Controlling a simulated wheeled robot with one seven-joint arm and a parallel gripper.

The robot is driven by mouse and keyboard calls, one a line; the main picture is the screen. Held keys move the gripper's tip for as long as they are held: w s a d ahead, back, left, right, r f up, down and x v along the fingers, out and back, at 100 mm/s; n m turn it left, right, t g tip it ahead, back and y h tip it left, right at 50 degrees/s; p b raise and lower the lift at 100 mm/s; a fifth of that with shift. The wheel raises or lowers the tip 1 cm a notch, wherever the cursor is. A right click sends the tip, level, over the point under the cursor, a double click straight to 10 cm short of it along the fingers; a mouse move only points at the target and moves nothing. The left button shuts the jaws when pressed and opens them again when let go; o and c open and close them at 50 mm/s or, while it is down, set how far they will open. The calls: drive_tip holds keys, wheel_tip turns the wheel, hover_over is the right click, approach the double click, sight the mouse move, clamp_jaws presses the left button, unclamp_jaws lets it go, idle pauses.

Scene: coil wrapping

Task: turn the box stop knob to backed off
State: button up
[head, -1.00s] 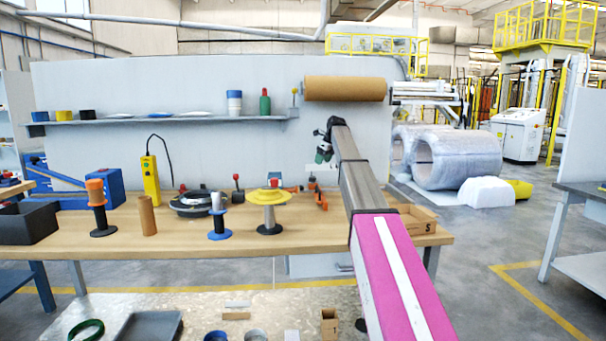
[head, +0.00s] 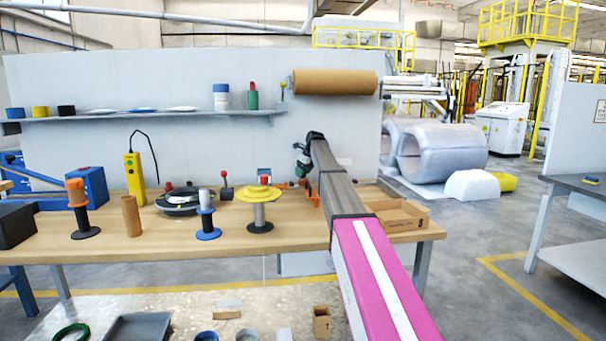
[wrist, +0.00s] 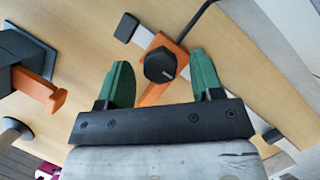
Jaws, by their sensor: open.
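The black faceted knob (wrist: 160,66) sits on an orange bar (wrist: 170,90) above the wooden bench in the wrist view. I take this as the box stop. My gripper (wrist: 160,62) is open, with its two green fingers on either side of the knob in the picture. Gaps show between the knob and both fingers, and I cannot tell how far below the fingertips it lies. In the head view my gripper (head: 302,158) hangs over the back of the bench, above orange parts (head: 312,190). The knob itself is too small to make out there.
An orange handle on a dark block (wrist: 40,90) stands left in the wrist view. In the head view a yellow-topped spool (head: 259,212) stands left of my arm and an open cardboard box (head: 408,222) stands right. A brown roll (head: 335,82) hangs behind.

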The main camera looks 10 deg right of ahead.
drive_tip(key=shift+w+a+f, duration=0.1)
drive_tip(key=shift+f, duration=0.2)
